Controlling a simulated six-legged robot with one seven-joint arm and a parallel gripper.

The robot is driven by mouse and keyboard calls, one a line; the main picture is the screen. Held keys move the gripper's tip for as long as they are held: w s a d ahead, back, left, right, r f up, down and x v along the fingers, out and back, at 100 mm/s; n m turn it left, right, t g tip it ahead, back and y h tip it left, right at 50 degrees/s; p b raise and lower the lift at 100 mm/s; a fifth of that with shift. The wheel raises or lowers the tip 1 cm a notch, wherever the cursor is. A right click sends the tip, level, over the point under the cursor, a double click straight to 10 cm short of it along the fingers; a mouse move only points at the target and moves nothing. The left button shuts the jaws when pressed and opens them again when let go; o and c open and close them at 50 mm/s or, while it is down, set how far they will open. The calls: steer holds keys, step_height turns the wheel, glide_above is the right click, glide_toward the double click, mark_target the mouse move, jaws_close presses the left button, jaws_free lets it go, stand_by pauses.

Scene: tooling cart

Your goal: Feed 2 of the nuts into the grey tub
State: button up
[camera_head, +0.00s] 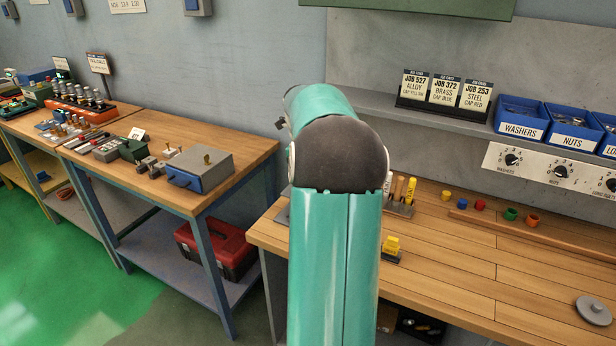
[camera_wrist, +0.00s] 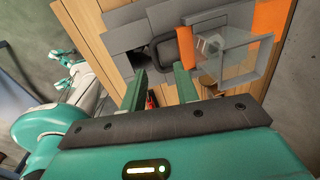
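A blue bin labelled NUTS (camera_head: 572,138) stands on the shelf at the right in the head view. A dial (camera_head: 560,171) marked NUTS is on the panel below it. In the wrist view my gripper (camera_wrist: 159,70) has its two green fingers apart, with nothing seen held between them. Beyond the fingers are grey blocky shapes (camera_wrist: 125,35) and a see-through grey box (camera_wrist: 232,58) by an orange patch. I cannot tell whether any of these is the grey tub. My teal arm hides the middle of the head view, and my gripper does not show there.
A WASHERS bin (camera_head: 524,130) sits left of the nuts. Job cards (camera_head: 444,90) stand on the shelf. A round grey lid (camera_head: 594,310) and several coloured caps (camera_head: 480,204) lie on the wooden bench (camera_head: 450,270). Another bench (camera_head: 130,170) with tools stands left.

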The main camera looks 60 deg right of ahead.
step_height(320, 180, up, 11)
steer(key=a, duration=0.1)
steer(key=shift+a, duration=0.4)
stand_by(0.8)
